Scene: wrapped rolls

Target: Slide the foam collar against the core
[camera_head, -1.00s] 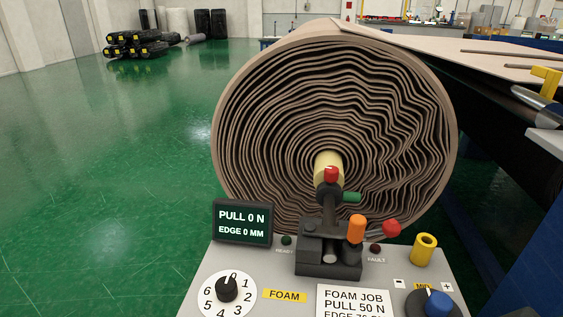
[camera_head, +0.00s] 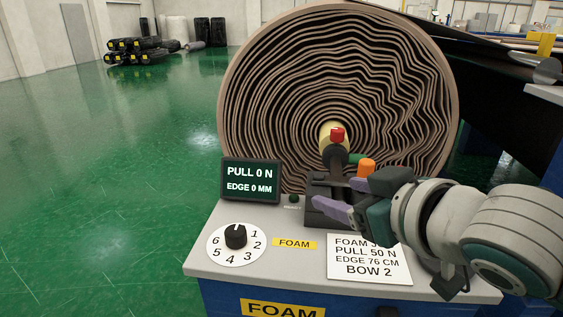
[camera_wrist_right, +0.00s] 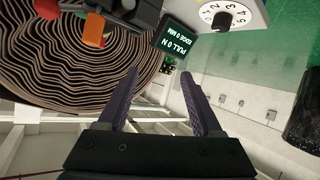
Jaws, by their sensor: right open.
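The core (camera_head: 325,138) is a pale yellow tube at the centre of the large brown wound roll (camera_head: 285,90). A red-capped dark post (camera_head: 337,137) stands in front of it and hides part of it. I cannot pick out a foam collar for certain in either current view. My right gripper (camera_head: 335,193) reaches in from the right, over the console and in front of the dark clamp block. Its purple fingers are apart and empty, and they also show in the right wrist view (camera_wrist_right: 160,73). My left gripper is in neither view.
The grey console (camera_head: 205,250) carries a display (camera_head: 251,180) reading PULL 0 N, EDGE 0 MM, a numbered dial (camera_head: 236,237) and a job card (camera_head: 369,262). An orange handle (camera_head: 366,168) stands close behind my right gripper.

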